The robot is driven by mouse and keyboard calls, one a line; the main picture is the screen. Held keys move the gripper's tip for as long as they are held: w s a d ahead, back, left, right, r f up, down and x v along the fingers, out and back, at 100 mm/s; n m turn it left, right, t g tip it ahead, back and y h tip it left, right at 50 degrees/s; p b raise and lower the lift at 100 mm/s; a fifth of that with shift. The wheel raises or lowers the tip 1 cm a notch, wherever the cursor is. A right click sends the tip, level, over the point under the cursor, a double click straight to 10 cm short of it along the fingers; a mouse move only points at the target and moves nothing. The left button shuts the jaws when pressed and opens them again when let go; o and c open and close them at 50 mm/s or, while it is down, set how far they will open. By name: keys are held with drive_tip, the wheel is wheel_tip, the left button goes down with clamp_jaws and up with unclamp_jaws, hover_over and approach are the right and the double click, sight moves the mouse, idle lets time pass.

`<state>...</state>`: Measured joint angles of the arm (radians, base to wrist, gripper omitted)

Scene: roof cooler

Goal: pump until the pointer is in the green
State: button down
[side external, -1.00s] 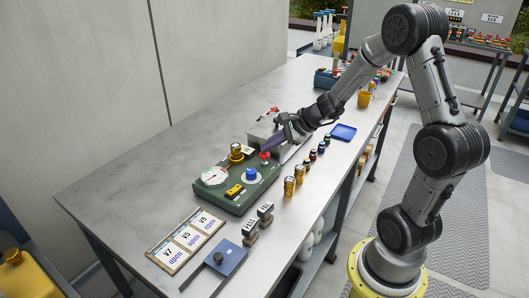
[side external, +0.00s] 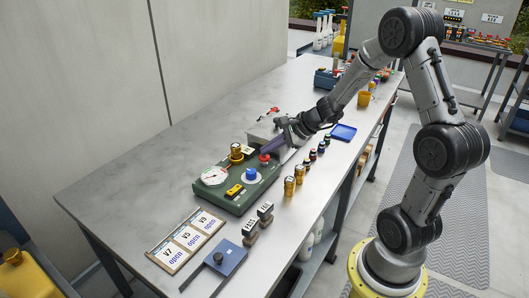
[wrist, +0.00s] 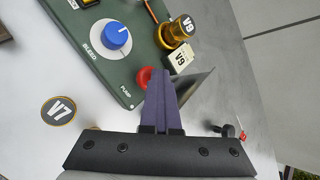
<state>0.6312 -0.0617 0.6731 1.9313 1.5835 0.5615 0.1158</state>
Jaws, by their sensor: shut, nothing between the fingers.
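The green pump panel (side external: 222,202) lies on the bench. Its round white gauge (side external: 215,175) carries a thin pointer; the frame is too small to read it or a green zone. The red pump button (side external: 264,157) is at the panel's far end. It also shows in the wrist view (wrist: 143,77), next to the word PUMP. My gripper (side external: 270,149) is shut and empty, its purple fingers (wrist: 161,86) close beside the button. I cannot tell whether they touch it. The blue BLEED knob (side external: 251,174) sits on a white dial near the button.
A yellow block (side external: 234,190) is on the panel. Gold cans (side external: 289,186) and small dark bottles (side external: 313,153) stand along the bench's right side. The left part of the bench is clear.

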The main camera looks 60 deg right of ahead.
drive_tip(key=shift+s+f, duration=0.1)
drive_tip(key=shift+f, duration=0.3)
drive_tip(key=shift+r, duration=1.7)
drive_tip(key=shift+r, duration=2.55)
